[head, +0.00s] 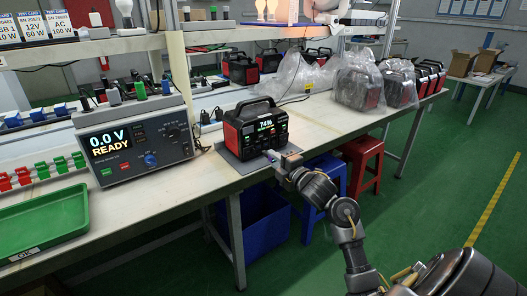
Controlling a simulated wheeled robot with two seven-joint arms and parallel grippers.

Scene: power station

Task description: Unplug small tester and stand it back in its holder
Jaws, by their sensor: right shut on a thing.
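The black and red power station (257,130) stands on a grey mat on the bench, its lit screen reading 74%. My right gripper (276,157) is at the lower right of its front face, shut on a small tester (269,154). The tester is mostly hidden by the fingers; I cannot tell whether it is still in a socket. Several small plug-like pieces, one with a green top (140,90), stand on top of the grey test unit (135,145); I cannot tell which spot is the tester's holder. My left gripper is not in view.
The test unit reads 0.0 V READY. A green tray (45,226) and red and green clips (40,170) are at the left. Bagged power stations (360,82) stand at the back right. Red (362,160) and blue stools stand beneath the bench. The bench right of the power station is clear.

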